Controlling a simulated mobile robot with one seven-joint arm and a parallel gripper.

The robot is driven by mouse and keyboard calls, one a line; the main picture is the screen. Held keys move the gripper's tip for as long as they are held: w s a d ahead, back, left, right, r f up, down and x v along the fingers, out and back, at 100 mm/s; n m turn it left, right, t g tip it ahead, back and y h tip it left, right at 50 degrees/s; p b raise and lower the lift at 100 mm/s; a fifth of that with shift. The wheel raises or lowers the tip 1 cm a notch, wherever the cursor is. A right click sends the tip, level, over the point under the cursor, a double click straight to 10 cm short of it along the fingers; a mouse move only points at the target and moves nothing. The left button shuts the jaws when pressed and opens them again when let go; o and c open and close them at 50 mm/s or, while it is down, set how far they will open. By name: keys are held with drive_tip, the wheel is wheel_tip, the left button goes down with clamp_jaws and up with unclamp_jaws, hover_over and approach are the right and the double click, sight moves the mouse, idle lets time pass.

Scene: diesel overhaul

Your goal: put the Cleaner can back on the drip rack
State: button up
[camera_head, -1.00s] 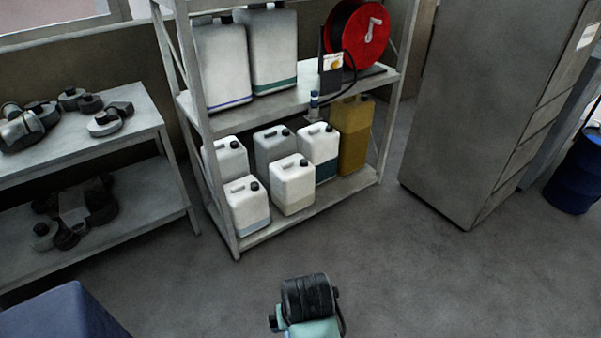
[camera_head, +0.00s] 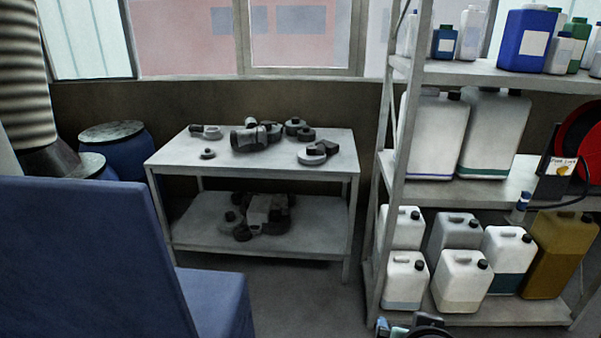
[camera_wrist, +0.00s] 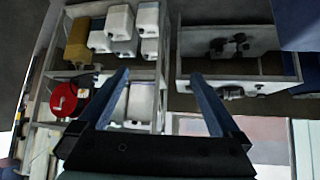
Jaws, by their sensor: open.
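No label reading Cleaner can be made out, and I cannot tell which container, if any, is the Cleaner can. Candidates on the shelf unit's top board are a large blue can with a white label (camera_head: 527,40), a small blue bottle (camera_head: 445,41) and a white bottle (camera_head: 471,34). I cannot identify a drip rack in either view. My gripper (camera_wrist: 160,73) is open and empty in the wrist view, its two blue fingers spread wide. Beyond it the shelf unit and workbench appear upside down, well away from the fingers.
The grey shelf unit (camera_head: 488,189) holds white canisters, a yellow-brown canister (camera_head: 560,250) and a red hose reel (camera_head: 583,130). A metal workbench (camera_head: 190,155) carries dark engine parts. A blue block-shaped thing (camera_head: 85,250) stands front left, blue drums behind it. Floor is clear before the bench.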

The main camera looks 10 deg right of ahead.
drive_tip(key=w+a+r+n+t, duration=0.1)
drive_tip(key=w+a+r+t, duration=0.15)
drive_tip(key=r, duration=0.55)
drive_tip(key=w+a+r+n+t, duration=0.15)
drive_tip(key=a+r+t, duration=0.25)
drive_tip(key=r, duration=0.4)
drive_tip(key=w+a+r+t, duration=0.3)
drive_tip(key=a+r, duration=0.1)
drive_tip(key=r, duration=0.4)
drive_tip(key=s+a+r+n+t+y, duration=0.1)
drive_tip(key=s+a+r+t, duration=0.4)
drive_tip(key=r, duration=0.5)
drive_tip(key=s+a+r+n+t+y, duration=0.2)
drive_tip(key=s+a+r+t, duration=0.3)
drive_tip(key=r, duration=0.6)
drive_tip(key=shift+s+a+r+y, duration=0.3)
drive_tip(key=shift+s+a, duration=0.35)
drive_tip(key=shift+s, duration=0.3)
